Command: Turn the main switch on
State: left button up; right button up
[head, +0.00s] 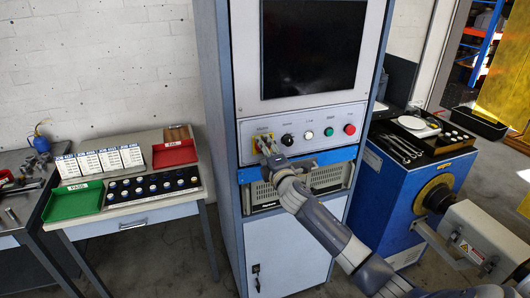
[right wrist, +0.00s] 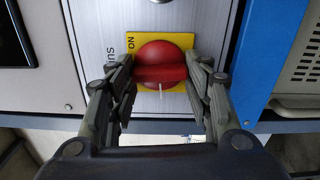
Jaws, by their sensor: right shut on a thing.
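The main switch is a red rotary knob (right wrist: 160,62) on a yellow plate (right wrist: 138,22) marked ON, set in the silver control panel. In the head view its yellow plate (head: 257,141) shows at the panel's left end, partly hidden by my right gripper (head: 268,152). In the right wrist view my right gripper (right wrist: 160,75) has its fingers on both sides of the knob, shut on its raised grip bar. The bar lies crosswise between the fingers in that view. A short white mark shows on the knob's lower side. My left gripper is not in view.
Right of the switch the panel has a black selector (head: 287,140), a white button (head: 309,135), a green button (head: 329,132) and a red button (head: 349,129). A dark screen (head: 312,45) sits above. A blue rail (head: 335,155) runs just below the panel.

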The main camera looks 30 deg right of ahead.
jog(key=shift+d+r+m, duration=0.1)
jog(key=shift+m, duration=2.4)
jog(key=shift+r+m, duration=0.1)
jog(key=shift+m, duration=2.4)
jog(key=o, duration=1)
jog(key=shift+o, duration=0.2)
jog(key=v, duration=1.2)
jog(key=shift+d, duration=0.1)
